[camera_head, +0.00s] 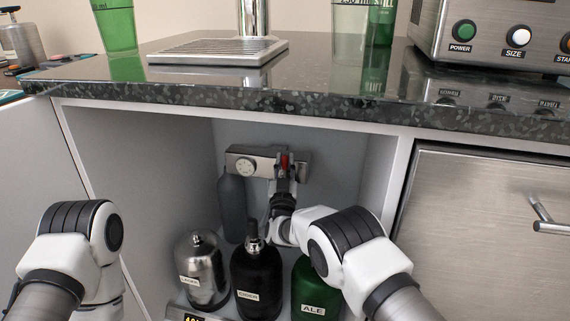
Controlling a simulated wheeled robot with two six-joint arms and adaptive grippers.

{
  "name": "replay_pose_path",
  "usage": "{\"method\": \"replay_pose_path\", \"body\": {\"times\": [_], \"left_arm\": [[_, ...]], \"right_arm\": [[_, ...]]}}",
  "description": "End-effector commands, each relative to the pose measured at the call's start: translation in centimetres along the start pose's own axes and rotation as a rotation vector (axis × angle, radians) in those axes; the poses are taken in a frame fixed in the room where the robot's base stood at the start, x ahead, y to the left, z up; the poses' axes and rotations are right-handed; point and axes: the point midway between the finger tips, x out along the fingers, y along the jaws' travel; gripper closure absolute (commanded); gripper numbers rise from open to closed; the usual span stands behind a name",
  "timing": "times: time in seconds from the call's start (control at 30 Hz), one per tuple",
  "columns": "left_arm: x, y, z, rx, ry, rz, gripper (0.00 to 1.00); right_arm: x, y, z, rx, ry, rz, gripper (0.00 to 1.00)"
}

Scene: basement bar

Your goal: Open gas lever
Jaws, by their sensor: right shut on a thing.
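The red gas lever (284,161) sits on a metal regulator block (303,163) at the back wall inside the open cabinet. A round white gauge (246,167) is on the block to the left of the lever. My right gripper (284,172) reaches into the cabinet and is shut on the lever, hiding much of it. My left arm comes in at the lower left, and its gripper is not visible.
A dark cylinder (232,208) stands behind. The counter edge (300,108) overhangs the opening.

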Motion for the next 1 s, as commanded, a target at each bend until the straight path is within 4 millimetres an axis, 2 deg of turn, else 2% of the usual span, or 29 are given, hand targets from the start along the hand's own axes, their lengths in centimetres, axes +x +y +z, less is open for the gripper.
{"method": "replay_pose_path", "body": {"times": [0.1,0.3,0.43,0.73,0.77,0.8,0.83,1.0], "left_arm": [[2.8,0.0,0.0,0.000,0.000,0.000,0.63],[6.8,-0.1,-0.1,-0.007,0.004,-0.001,0.63],[7.6,-0.2,-0.2,-0.010,0.007,-0.001,0.63],[7.4,-0.2,-0.3,-0.011,0.008,-0.001,0.63],[7.4,-0.2,-0.3,-0.011,0.008,-0.001,0.63],[7.4,-0.2,-0.3,-0.011,0.008,-0.001,0.63],[7.4,-0.2,-0.3,-0.011,0.007,-0.001,0.63],[7.4,-0.2,-0.3,-0.011,0.007,-0.001,0.63]], "right_arm": [[-0.9,-0.1,0.8,-0.014,0.088,-0.005,1.00],[-2.0,-0.3,0.5,-0.048,0.274,-0.019,1.00],[-2.2,-0.3,-0.1,-0.061,0.336,-0.024,1.00],[-2.1,-0.4,-0.5,-0.064,0.347,-0.026,1.00],[-2.1,-0.4,-0.5,-0.064,0.347,-0.026,0.76],[-2.1,-0.4,-0.5,-0.064,0.347,-0.026,0.62],[-2.1,-0.4,-0.5,-0.064,0.347,-0.026,0.53],[-2.1,-0.4,-0.5,-0.064,0.346,-0.026,0.53]]}}
